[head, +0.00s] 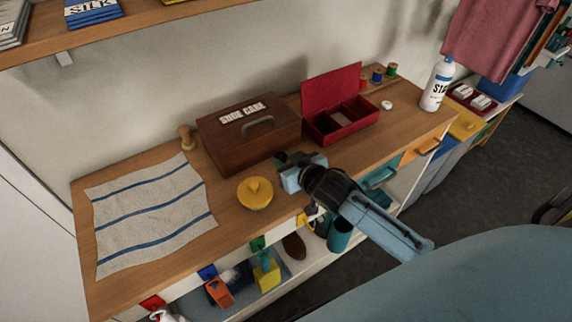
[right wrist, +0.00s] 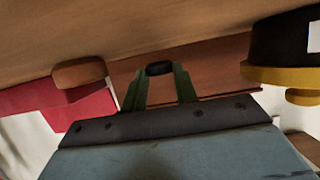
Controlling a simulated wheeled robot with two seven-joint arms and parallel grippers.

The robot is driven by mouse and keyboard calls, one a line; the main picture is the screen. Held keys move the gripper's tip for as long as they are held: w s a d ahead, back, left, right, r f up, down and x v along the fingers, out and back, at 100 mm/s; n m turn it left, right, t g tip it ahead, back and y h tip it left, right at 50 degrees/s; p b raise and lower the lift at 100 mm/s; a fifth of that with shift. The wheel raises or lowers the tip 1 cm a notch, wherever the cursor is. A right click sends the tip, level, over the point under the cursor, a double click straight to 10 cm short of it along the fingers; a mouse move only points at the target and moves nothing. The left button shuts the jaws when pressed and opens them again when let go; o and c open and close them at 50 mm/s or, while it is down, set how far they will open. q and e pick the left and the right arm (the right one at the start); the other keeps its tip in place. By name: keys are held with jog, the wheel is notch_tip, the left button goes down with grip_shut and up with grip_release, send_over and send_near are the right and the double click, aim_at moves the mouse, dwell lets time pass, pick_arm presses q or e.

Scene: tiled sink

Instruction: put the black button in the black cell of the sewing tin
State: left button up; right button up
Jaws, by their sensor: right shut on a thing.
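The sewing tin (head: 345,132) is the red box with its lid raised, on the worktop right of the middle in the head view. Its inside is divided and looks dark; I cannot tell the cell colours. Red surfaces in the right wrist view (right wrist: 85,112) appear to be part of it. My right gripper (head: 284,160) is in front of the wooden box, left of the tin and apart from it. In the wrist view its green fingertips (right wrist: 160,72) are shut on the small black button (right wrist: 159,68). My left gripper is not in view.
The wooden SHOE CARE box (head: 225,138) stands just behind the gripper. A yellow-lidded jar (head: 255,194) stands to its left, near the front edge. A striped cloth (head: 150,218) covers the left end. A white bottle (head: 436,86) and thread spools (head: 377,75) stand at the right.

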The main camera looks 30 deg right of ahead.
jog(key=shift+f, duration=0.6)
jog(key=shift+f, duration=0.15)
jog(key=o, duration=0.9)
jog(key=shift+o, duration=0.2)
